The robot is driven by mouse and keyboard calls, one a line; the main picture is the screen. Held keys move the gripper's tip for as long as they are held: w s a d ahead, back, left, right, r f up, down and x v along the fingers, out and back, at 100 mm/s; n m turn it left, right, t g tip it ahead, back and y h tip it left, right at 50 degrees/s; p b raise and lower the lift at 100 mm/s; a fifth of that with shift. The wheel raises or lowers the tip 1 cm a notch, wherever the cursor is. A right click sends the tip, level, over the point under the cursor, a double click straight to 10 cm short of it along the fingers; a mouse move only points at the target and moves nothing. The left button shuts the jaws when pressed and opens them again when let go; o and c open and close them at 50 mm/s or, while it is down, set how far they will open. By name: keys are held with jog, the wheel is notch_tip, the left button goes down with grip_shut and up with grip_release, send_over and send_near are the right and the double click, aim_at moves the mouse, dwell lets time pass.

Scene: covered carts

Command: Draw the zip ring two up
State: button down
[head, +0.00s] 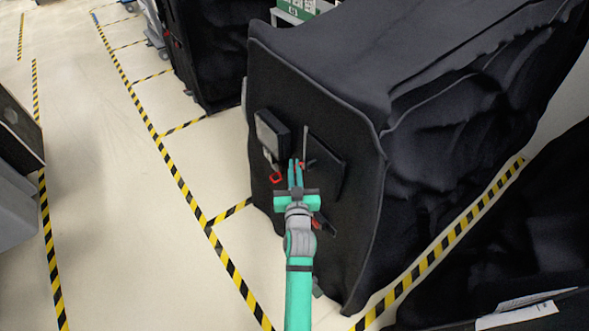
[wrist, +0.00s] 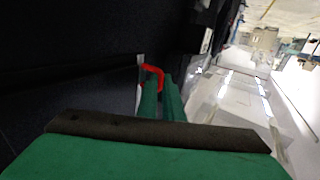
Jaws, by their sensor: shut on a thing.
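A red zip ring shows at the fingertips of my gripper (head: 296,163) in the head view. In the wrist view the red ring (wrist: 153,72) sits at the ends of the two green fingers (wrist: 160,95), which are closed on it. It lies beside a pale zip line (head: 306,143) on the front of the black cart cover (head: 345,125). A second red ring (head: 276,178) hangs to the left of my fingers, apart from them. Another red piece (head: 318,223) is low on the right, partly hidden by my wrist.
A dark box with a grey face (head: 270,137) sticks out of the cover left of my fingers. A black flap (head: 326,165) is on the right. Another covered cart (head: 215,50) stands behind. The floor (head: 110,170) at left is clear, with yellow-black tape.

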notch_tip(320, 180, up, 14)
jog(key=shift+f, duration=0.15)
jog(key=c, duration=2.2)
grip_release()
jog(key=s, duration=1.1)
jog(key=shift+d, duration=0.25)
jog(key=shift+w, duration=0.1)
